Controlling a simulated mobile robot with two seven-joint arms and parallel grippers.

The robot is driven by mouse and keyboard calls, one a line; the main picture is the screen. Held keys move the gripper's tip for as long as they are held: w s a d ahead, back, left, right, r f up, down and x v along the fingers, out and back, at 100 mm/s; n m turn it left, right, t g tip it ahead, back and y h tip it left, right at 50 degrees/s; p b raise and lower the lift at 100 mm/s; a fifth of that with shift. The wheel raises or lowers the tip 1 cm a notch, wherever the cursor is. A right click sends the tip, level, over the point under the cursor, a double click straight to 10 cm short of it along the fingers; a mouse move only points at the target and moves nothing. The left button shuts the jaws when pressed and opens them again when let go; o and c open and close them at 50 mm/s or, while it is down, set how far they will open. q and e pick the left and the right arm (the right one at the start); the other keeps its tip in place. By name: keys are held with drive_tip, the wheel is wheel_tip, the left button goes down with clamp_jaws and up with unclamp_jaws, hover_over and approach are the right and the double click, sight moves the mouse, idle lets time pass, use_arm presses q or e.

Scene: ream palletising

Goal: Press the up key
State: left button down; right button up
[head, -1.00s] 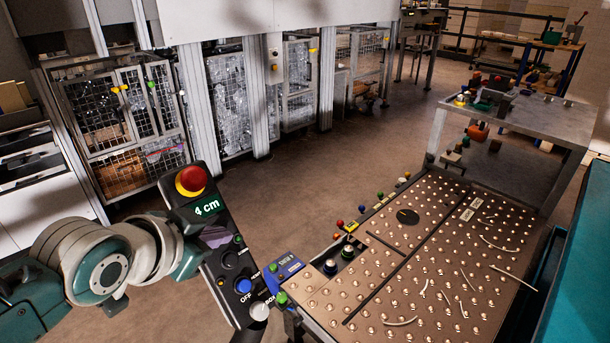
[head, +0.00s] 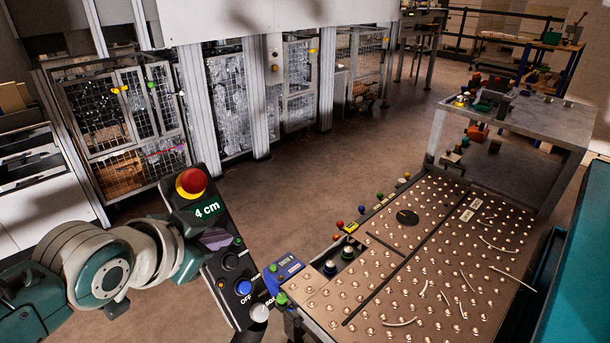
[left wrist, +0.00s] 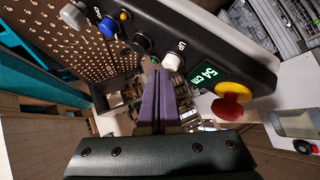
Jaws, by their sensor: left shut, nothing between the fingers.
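The dark control panel (head: 225,270) stands tilted at the lower middle of the head view, with a red stop button (head: 191,181) and a green display (head: 207,209) at its top. In the left wrist view the display (left wrist: 211,74) reads "54 cm"; its first digit is hidden in the head view. The white up key (left wrist: 173,62), beside the label "UP", shows in the left wrist view; my gripper hides it in the head view. My left gripper (left wrist: 157,70) is shut and empty. Its purple fingertips are beside the up key, towards the black key (left wrist: 142,43); contact cannot be told.
Lower on the panel are a blue key (head: 243,287) by "OFF" and a white knob (head: 259,313). A ball-studded table (head: 400,265) adjoins on the right, with small coloured buttons along its edge. Mesh guards (head: 105,125) stand behind. Open floor lies between.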

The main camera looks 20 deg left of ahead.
use_arm(q)
drive_tip(key=shift+s+d+r+p, duration=0.2)
drive_tip(key=shift+d+r+p, duration=0.15)
drive_tip(key=shift+d+p, duration=0.05)
drive_tip(key=d+r+p, duration=0.1)
drive_tip(key=s+d+r+p, duration=0.1)
drive_tip(key=p, duration=0.1)
drive_tip(key=d+r+p, duration=0.1)
drive_tip(key=shift+s+d+r+p, duration=0.1)
drive_tip(key=shift+s+d+p, duration=0.1)
drive_tip(key=shift+d+p, duration=0.1)
idle(0.8)
drive_tip(key=s+d+r+n+g+h, duration=0.1)
drive_tip(key=s+d+r+g, duration=0.25)
drive_tip(key=s, duration=0.55)
drive_tip(key=s+d+r+g, duration=0.2)
drive_tip(key=s+r+g, duration=0.15)
drive_tip(key=s, duration=0.65)
wheel_tip(320, 180, up, 39)
drive_tip(key=p, duration=3.8)
drive_tip(key=shift+a, duration=0.15)
